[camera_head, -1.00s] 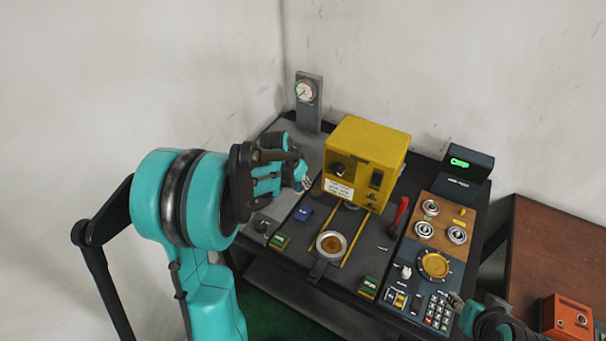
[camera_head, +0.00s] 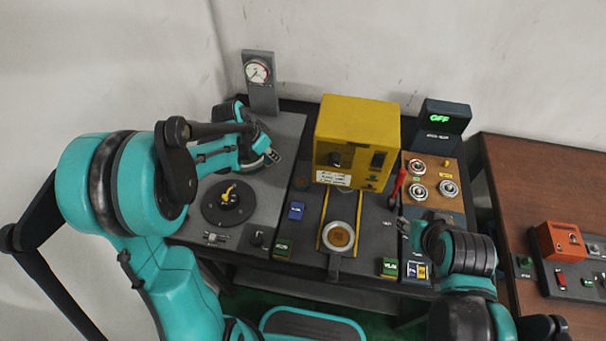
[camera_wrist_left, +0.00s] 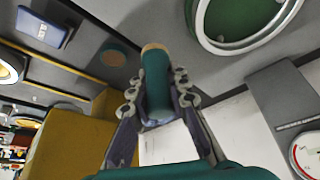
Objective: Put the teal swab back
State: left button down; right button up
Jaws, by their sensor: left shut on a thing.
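The teal swab (camera_wrist_left: 155,82), a teal cylinder with a tan tip, is clasped between the fingers of my left gripper (camera_wrist_left: 158,100) in the left wrist view. In the head view my left gripper (camera_head: 270,158) is over the back left of the grey panel, and the swab is hard to make out there. A round, green-floored recess with a pale rim (camera_wrist_left: 206,35) lies near the swab in the left wrist view, apart from it. My right gripper (camera_head: 404,226) is low over the right side of the console; its fingers are too small to read.
A yellow box (camera_head: 358,125) stands mid-console, with a gauge post (camera_head: 261,85) behind left. A black disc with a yellow handle (camera_head: 209,215) lies in front of my left gripper. A red lever (camera_head: 398,185) stands upright right of the box. A brown table (camera_head: 525,180) adjoins on the right.

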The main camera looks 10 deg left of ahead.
pick_arm(q)
jog(key=d+f+b, duration=0.1)
jog(key=d, duration=0.2)
jog(key=d+b, duration=0.1)
jog(key=d, duration=0.2)
jog(key=d+f, duration=0.1)
jog(key=d, duration=0.2)
jog(key=shift+d+f+b, duration=0.35)
jog(key=shift+b, duration=0.05)
jog(key=shift+w+f, duration=0.1)
jog(key=shift+f, duration=0.4)
jog(key=f+b, duration=0.2)
jog(key=f, duration=0.1)
jog(key=shift+d+f, duration=0.2)
jog(key=shift+f, duration=0.1)
jog(key=shift+r, duration=0.15)
jog(key=c, duration=1.9)
grip_release()
jog(key=shift+f+b, duration=0.25)
jog(key=shift+b, duration=0.1)
jog(key=o, duration=0.4)
jog(key=shift+r, duration=0.1)
jog(key=shift+o, duration=0.2)
